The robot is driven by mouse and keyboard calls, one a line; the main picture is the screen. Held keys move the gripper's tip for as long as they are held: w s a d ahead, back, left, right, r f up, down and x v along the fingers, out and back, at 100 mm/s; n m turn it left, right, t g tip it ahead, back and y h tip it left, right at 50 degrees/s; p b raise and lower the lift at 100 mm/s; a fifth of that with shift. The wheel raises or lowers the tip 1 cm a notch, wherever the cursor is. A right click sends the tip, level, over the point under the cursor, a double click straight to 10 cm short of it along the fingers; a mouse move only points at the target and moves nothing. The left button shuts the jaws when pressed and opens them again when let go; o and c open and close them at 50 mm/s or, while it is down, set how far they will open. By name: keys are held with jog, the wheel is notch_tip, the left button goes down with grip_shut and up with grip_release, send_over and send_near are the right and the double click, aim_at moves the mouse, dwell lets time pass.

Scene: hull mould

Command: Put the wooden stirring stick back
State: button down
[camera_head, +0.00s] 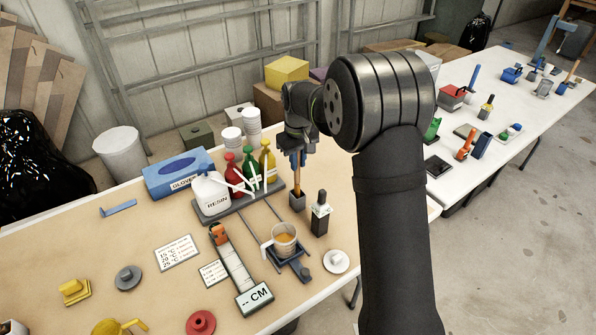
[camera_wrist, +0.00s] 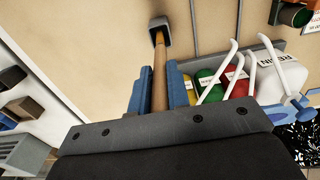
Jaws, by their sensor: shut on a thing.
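My gripper (camera_head: 297,159) is shut on the wooden stirring stick (camera_head: 297,181), which hangs upright below the blue fingers. The stick also shows in the wrist view (camera_wrist: 159,75), between the two blue fingers (camera_wrist: 159,92). Its lower end meets the opening of a small dark grey square holder (camera_head: 297,203), also in the wrist view (camera_wrist: 160,22). The end seems to be inside the opening; how deep it sits is hidden. The stick's upper part is hidden by my gripper.
Left of the holder stand red, green and yellow bottles and a white resin jug (camera_head: 211,195) on a grey tray. A dark bottle (camera_head: 320,217) stands close on the right. A cup of amber liquid (camera_head: 284,241) stands in front. A glove box (camera_head: 179,173) lies farther left.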

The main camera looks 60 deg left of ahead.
jog(key=shift+f, duration=1.8)
jog(key=c, duration=1.4)
grip_release()
jog(key=shift+o, duration=0.2)
notch_tip(320, 180, up, 12)
jog(key=shift+r, duration=0.15)
send_over(298, 184)
jog(key=f, duration=1.2)
jog(key=shift+w+a, duration=0.15)
jog(key=shift+a, duration=0.05)
jog(key=shift+r, duration=1.7)
